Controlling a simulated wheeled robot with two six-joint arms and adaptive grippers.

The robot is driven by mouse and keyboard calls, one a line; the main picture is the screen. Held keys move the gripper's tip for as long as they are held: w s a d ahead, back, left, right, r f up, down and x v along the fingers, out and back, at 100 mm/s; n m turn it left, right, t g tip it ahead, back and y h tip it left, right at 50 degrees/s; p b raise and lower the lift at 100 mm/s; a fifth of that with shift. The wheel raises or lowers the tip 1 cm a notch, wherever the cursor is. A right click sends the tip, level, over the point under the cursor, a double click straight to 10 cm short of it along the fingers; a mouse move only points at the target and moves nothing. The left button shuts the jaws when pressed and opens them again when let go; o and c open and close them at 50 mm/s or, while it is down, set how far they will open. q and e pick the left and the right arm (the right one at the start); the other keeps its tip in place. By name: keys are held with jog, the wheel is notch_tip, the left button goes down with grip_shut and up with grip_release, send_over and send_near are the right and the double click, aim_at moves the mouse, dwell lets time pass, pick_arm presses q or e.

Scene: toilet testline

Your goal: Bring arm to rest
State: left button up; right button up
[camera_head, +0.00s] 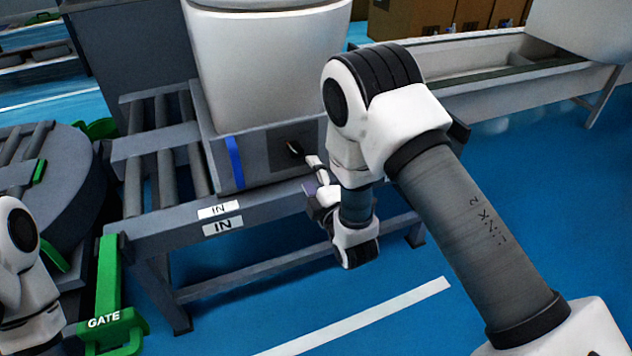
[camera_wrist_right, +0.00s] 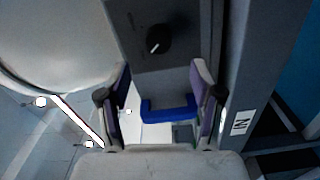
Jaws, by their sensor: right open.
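My right arm reaches over the line in the head view. Its gripper (camera_head: 318,180) hangs just in front of the grey panel (camera_head: 262,158), to the lower right of the black knob (camera_head: 294,149). In the right wrist view its purple-padded fingers (camera_wrist_right: 161,85) stand apart. The knob (camera_wrist_right: 158,40) lies beyond them, and a blue piece (camera_wrist_right: 168,110) shows between them; I cannot tell whether they touch it. Nothing is seen gripped. Part of my left arm (camera_head: 22,262) shows at the left edge of the head view; its gripper is out of frame.
A white toilet (camera_head: 262,70) stands above the panel on a roller conveyor (camera_head: 185,150) with IN labels (camera_head: 223,226). A green gate post (camera_head: 108,285) stands beside my left arm. Another conveyor (camera_head: 480,65) and cardboard boxes (camera_head: 415,20) are behind. Blue floor in front is clear.

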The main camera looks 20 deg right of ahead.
jog(key=s, duration=0.3)
dwell(0.4)
jog(key=s+d+f+m+g+h, duration=0.1)
jog(key=s+d+f+m+g, duration=0.15)
jog(key=s+f+g, duration=0.45)
jog(key=s+d+f+m+g, duration=0.2)
jog(key=s+f+m, duration=0.2)
jog(key=s+f, duration=0.75)
jog(key=s+f+m+g, duration=0.3)
jog(key=s+m+g, duration=0.2)
jog(key=s, duration=0.3)
jog(key=s+f+m+g, duration=0.35)
jog(key=s+m, duration=0.25)
jog(key=s, duration=0.2)
notch_tip(320, 180, up, 27)
jog(key=p, duration=2.7)
jog(key=shift+w+a+f, duration=0.2)
jog(key=shift+w+a, duration=0.05)
jog(key=shift+w, duration=0.15)
